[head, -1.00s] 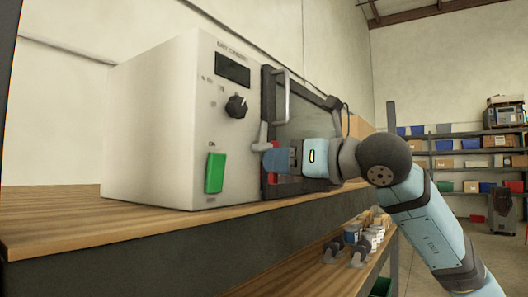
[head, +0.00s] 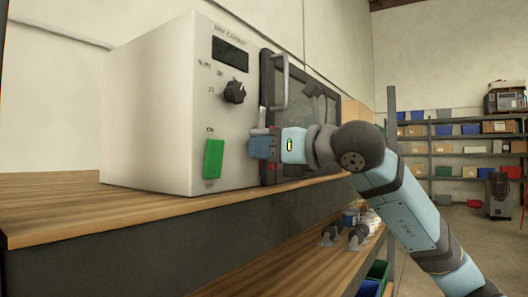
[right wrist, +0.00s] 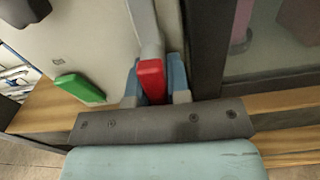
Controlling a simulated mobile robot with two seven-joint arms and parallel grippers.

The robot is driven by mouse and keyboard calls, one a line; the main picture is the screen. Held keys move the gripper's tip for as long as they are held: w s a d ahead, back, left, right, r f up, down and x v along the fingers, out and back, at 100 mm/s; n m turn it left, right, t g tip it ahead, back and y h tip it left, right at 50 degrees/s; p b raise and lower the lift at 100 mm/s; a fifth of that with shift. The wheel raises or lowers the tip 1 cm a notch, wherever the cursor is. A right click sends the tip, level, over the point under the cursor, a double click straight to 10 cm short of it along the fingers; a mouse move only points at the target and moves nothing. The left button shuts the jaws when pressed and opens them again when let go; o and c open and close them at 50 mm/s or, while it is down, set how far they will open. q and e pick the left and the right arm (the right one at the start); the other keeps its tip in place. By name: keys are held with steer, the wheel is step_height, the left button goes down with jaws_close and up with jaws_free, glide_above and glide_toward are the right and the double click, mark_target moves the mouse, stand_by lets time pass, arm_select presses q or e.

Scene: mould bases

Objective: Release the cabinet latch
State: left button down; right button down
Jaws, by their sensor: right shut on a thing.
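The cream cabinet (head: 150,115) stands on the wooden bench. Its dark-framed glass door (head: 312,95) has an upright metal handle (head: 278,80); I cannot tell whether the door is fully closed. The latch is a grey lever with a red grip (right wrist: 152,78), beside the door frame in the right wrist view. My right gripper (head: 256,147) is at the cabinet's front beside the door edge. Its blue fingers (right wrist: 153,85) are shut on the red grip, one on each side. In the head view the fingers mostly hide the grip. My left gripper is not in view.
The cabinet front carries a green switch (head: 213,158), a black knob (head: 234,92) and a dark display (head: 230,54). The wooden bench top (head: 110,222) is clear in front. Casters (head: 330,236) and small containers sit on the lower shelf. Storage shelves (head: 455,155) stand far behind.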

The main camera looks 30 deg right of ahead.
steer(key=shift+d, duration=0.1)
steer(key=shift+n, duration=0.3)
steer(key=c, duration=1.4)
jaws_free()
steer(key=shift+o, duration=0.2)
steer(key=shift+s+d+b, duration=0.1)
steer(key=shift+s+b, duration=0.1)
steer(key=shift+b, duration=0.1)
steer(key=b+v, duration=0.4)
steer(key=v, duration=0.9)
steer(key=shift+s, duration=0.15)
